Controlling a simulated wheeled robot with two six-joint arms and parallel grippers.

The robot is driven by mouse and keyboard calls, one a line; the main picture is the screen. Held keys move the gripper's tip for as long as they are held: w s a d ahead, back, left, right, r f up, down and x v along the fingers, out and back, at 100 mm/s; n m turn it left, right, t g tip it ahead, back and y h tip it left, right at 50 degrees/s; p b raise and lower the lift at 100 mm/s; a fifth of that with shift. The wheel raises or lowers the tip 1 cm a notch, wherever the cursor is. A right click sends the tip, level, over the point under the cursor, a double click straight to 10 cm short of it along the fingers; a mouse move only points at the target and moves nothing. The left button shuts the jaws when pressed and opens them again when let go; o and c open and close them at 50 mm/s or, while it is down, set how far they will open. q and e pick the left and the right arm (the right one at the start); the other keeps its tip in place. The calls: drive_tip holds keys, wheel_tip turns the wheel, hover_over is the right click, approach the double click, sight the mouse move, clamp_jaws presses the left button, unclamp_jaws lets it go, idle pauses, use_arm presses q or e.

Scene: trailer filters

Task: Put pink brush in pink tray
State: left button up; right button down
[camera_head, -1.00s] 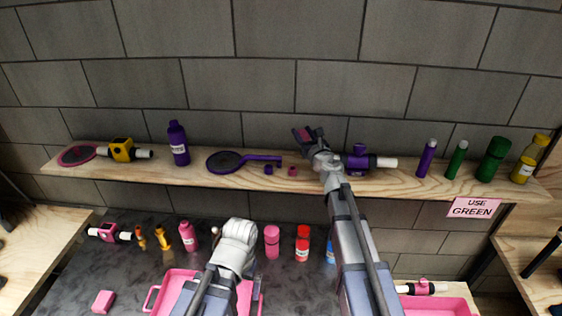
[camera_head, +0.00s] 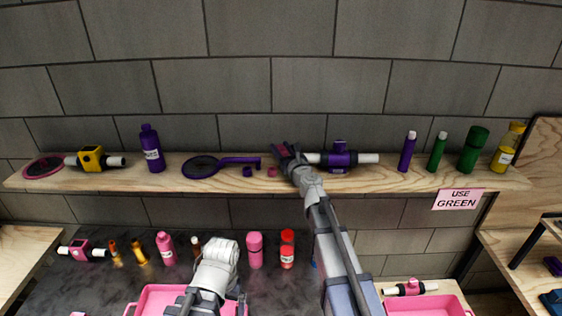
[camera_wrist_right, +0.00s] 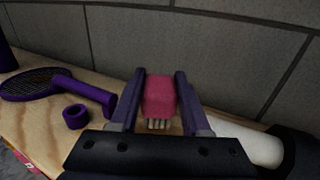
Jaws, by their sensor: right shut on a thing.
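The pink brush (camera_wrist_right: 160,96), a small pink block with pale bristles, sits between the two fingers of my right gripper (camera_wrist_right: 159,100) in the right wrist view. My right gripper (camera_head: 286,151) is shut on it, at the wooden shelf beside the purple device in the head view. The brush is mostly hidden by the gripper there. One pink tray (camera_head: 152,298) stands at the bottom, partly covered by my left arm. A second pink tray (camera_head: 430,304) shows at the bottom right. My left gripper (camera_head: 212,288) is low over the first tray; its fingers are not clear.
The wooden shelf (camera_head: 385,181) holds a purple racket (camera_head: 201,167), small rings, a purple device (camera_head: 339,158) and several bottles. Pink and red bottles (camera_head: 255,250) stand on the dark counter below.

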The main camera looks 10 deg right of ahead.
drive_tip(key=shift+f+b, duration=1.55)
drive_tip(key=shift+f, duration=0.2)
drive_tip(key=shift+f+b, duration=0.25)
drive_tip(key=shift+b, duration=0.05)
drive_tip(key=c, duration=0.7)
unclamp_jaws()
drive_tip(key=shift+r, duration=0.1)
drive_tip(key=shift+o, duration=0.2)
drive_tip(key=shift+r+p, duration=0.2)
drive_tip(key=shift+p, duration=0.1)
drive_tip(key=s+d, duration=0.2)
drive_tip(key=s, duration=1)
drive_tip(key=shift+d, duration=0.15)
drive_tip(key=shift+o, duration=0.3)
